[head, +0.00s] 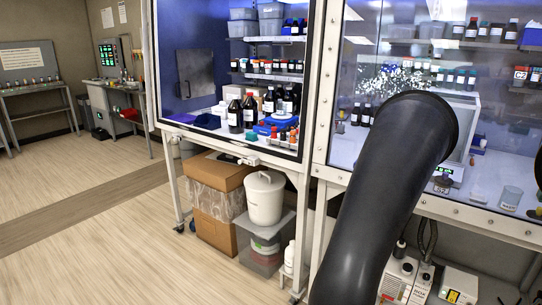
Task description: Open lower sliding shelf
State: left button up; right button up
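Neither of my grippers shows in the head view. I cannot make out for certain which part is the lower sliding shelf. Under the left glass cabinet (243,136), a grey shelf or platform (278,228) stands low between the frame legs. A white lidded bucket (264,200) sits on it. Inside the left cabinet, a lower wall shelf (272,76) holds small bottles, and a higher one (275,39) holds grey bins and more bottles.
A large black tube-like sleeve (390,200) with a rounded upper end covers much of the right glass cabinet (345,150). Cardboard boxes (215,185) stand beside the bucket. White devices (405,278) sit below the right cabinet. The wooden floor (110,245) at left is clear.

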aim_at(277, 77)
jog(key=i+j+z, duration=0.15)
jog(key=i+j, duration=0.2)
jog(key=i+j+z, duration=0.1)
jog(key=i+j, duration=0.25)
jog(key=i+j+z, duration=0.15)
jog(key=i+j, duration=0.25)
jog(key=i+j+z, duration=0.1)
jog(key=i+j, duration=0.3)
jog(key=i+j+z, duration=0.15)
jog(key=i+j, duration=0.15)
jog(key=j, duration=0.25)
jog(key=i+j+z, duration=0.15)
jog(key=i+j, duration=0.2)
jog(key=j, duration=0.15)
